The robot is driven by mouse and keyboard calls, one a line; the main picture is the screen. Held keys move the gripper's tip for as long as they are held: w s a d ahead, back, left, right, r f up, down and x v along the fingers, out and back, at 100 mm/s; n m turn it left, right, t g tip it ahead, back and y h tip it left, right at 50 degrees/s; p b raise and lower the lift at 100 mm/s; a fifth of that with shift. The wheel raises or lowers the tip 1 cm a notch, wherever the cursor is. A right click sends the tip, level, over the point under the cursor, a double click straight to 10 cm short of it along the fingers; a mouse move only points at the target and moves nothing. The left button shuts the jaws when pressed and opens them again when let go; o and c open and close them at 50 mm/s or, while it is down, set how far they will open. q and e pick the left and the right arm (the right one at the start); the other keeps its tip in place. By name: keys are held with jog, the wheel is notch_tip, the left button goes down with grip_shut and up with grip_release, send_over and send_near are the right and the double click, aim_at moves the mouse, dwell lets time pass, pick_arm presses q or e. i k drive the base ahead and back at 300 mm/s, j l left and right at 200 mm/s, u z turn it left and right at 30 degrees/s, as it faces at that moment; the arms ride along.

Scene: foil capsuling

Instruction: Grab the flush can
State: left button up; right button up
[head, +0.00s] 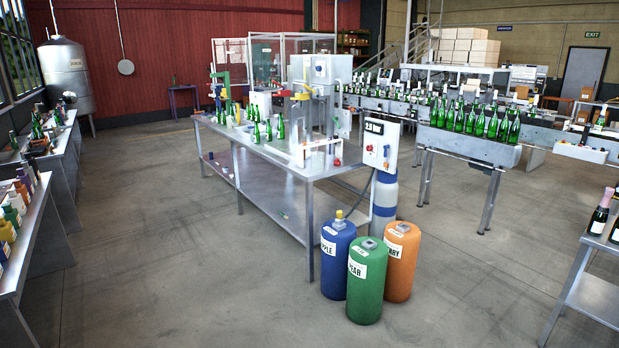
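No thing in the head view is readable as the flush can, and I cannot tell which object it is. Three large labelled canisters stand upright on the floor at the near end of the steel work table (270,158). They are a blue canister (334,272) with a yellow top, a green canister (366,292) marked PEAR in front, and an orange canister (402,268) behind it on the right. Neither of my grippers is in view.
Side tables (24,262) with small bottles and containers line the left. A conveyor (470,146) carries green bottles at right. A bottle table (594,296) is at right. The floor between is clear.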

aim_at(317, 157)
jog(key=i+j+u, duration=0.1)
jog(key=i+u, duration=0.35)
jog(key=i, duration=2.15)
